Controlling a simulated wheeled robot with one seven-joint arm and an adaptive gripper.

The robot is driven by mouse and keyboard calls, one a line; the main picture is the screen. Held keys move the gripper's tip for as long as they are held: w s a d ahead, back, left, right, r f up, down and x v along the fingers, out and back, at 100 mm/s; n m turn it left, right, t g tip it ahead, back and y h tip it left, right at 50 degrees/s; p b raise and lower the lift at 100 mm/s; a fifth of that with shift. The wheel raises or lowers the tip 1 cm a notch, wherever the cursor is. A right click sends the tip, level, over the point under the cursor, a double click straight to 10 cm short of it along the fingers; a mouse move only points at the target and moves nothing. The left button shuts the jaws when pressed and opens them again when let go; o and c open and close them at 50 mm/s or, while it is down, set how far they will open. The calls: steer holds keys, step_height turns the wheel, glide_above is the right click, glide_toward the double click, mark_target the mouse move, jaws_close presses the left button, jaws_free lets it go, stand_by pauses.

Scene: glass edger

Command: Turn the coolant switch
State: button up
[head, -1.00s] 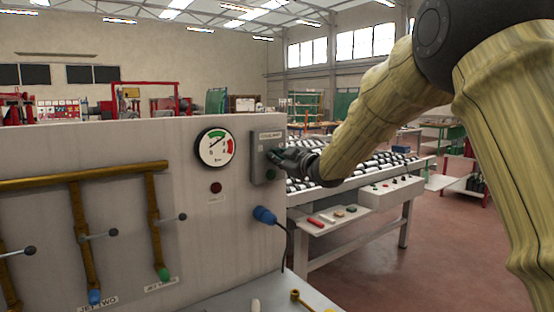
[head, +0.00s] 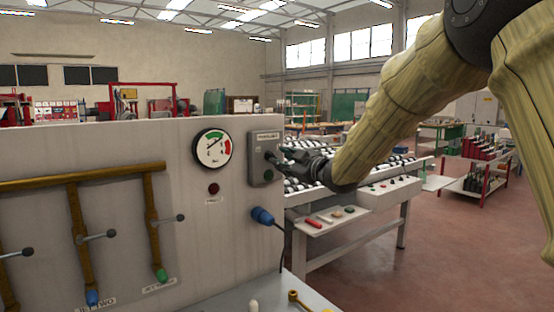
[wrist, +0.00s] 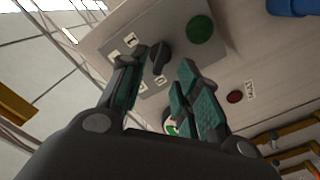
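The coolant switch is a black knob (wrist: 161,58) on a grey box (head: 256,165), which is fixed to the right end of the pale machine panel. White plates marked with 1 and 0 sit beside the knob, and a green round button (wrist: 200,29) is on the same box. My gripper (wrist: 163,74) is open, its green-padded fingers on either side of the knob in the wrist view. I cannot tell whether a finger touches it. In the head view my gripper (head: 276,158) is at the box front and hides the knob's details.
A pressure gauge (head: 213,149) and a dark red lamp (head: 213,189) are left of the box. A blue plug (head: 263,216) with a cable sticks out below it. Brass pipes with valve levers (head: 98,236) fill the left panel. A roller table (head: 376,200) stands behind.

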steer(key=v, duration=0.7)
steer(key=shift+s, duration=0.15)
steer(key=shift+d, duration=0.1)
